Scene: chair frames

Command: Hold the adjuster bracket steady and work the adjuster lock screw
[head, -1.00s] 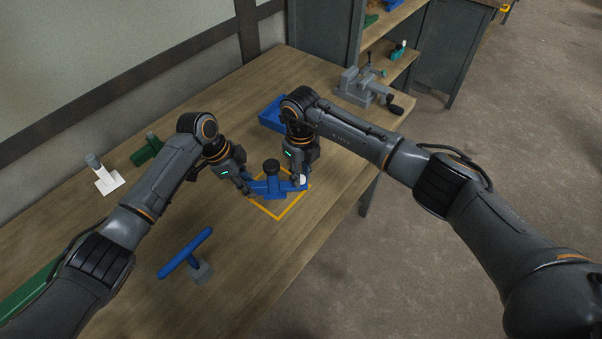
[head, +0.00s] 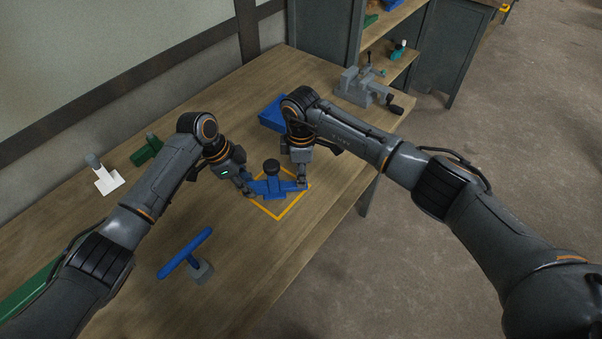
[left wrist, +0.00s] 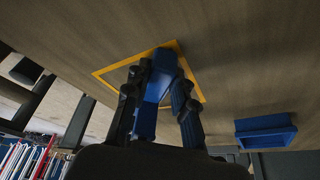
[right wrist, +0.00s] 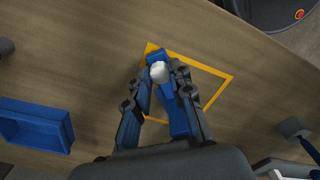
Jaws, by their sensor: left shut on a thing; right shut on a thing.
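The blue adjuster bracket (head: 273,187) with a dark round knob on top stands inside a yellow outlined square on the bench. My left gripper (head: 252,193) is shut on the bracket's left end; in the left wrist view the fingers (left wrist: 163,82) flank the blue body (left wrist: 162,66). My right gripper (head: 302,184) is down at the bracket's right end. In the right wrist view its fingers (right wrist: 160,80) are shut around the white lock screw (right wrist: 160,71), which sits on the blue arm. In the head view the right gripper hides the screw.
A blue tray (head: 273,113) lies behind the right gripper, and a grey vise (head: 362,86) stands at the back right. A white piece (head: 105,180) and a green one (head: 147,150) are at the left.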

